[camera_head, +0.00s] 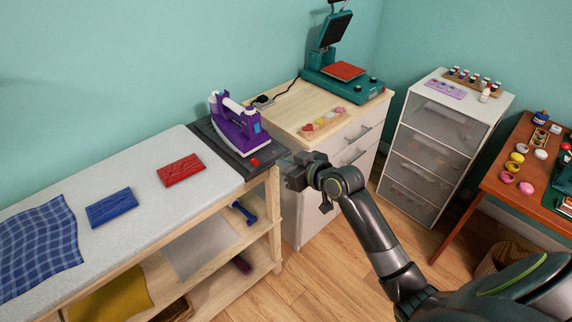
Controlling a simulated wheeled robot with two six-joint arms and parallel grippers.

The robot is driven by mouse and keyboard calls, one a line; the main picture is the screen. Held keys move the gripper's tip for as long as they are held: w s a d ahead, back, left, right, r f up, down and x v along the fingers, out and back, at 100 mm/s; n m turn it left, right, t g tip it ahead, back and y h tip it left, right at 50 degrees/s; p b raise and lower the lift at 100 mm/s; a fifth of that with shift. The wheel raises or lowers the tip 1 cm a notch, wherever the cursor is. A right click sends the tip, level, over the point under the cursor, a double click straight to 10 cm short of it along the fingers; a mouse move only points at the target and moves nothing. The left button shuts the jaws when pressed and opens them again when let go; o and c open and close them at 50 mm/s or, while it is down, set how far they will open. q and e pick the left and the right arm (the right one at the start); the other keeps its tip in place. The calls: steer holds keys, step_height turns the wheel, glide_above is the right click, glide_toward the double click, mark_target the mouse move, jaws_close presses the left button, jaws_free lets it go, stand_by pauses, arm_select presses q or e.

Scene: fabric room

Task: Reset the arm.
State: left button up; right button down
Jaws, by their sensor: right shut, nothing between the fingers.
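My right gripper (288,171) is at the end of my dark right arm (372,232), which comes in from the lower right. It is shut and empty, just right of the ironing table's end and in front of the wooden cabinet. A purple iron (237,128) stands on a dark pad (213,142) with a red button, left of the gripper and apart from it. My left gripper is not in view.
A heat press (343,83) stands on the cabinet (278,101). A drawer unit (438,141) and brown desk (512,183) are right. Floor between is clear.

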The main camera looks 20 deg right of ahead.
stand_by(0.5)
steer(key=s+d+f+m+g+h, duration=0.2)
steer(key=s+d+f, duration=0.1)
steer(key=f, duration=0.7)
steer(key=s+d+f+m+g+h, duration=0.1)
steer(key=s+d+f, duration=0.15)
steer(key=f, duration=0.75)
steer(key=s+d+f+m+g+h, duration=0.1)
steer(key=s+f, duration=0.4)
steer(key=f, duration=0.3)
steer(key=s+d+f+g+h, duration=0.1)
steer(key=s+d+f+g, duration=0.1)
steer(key=s+f, duration=0.45)
steer(key=s+f+g, duration=0.2)
steer(key=s+f, duration=0.4)
steer(key=s, duration=0.5)
steer(key=s+a+f+g, duration=0.1)
steer(key=s+f, duration=0.5)
steer(key=s, duration=0.6)
steer(key=s+a+f+g, duration=0.1)
steer(key=s+f, duration=0.4)
steer(key=s, duration=0.7)
steer(key=shift+f+m+g+h, duration=0.3)
steer(key=shift+f+g+h, duration=0.1)
steer(key=shift+g, duration=0.5)
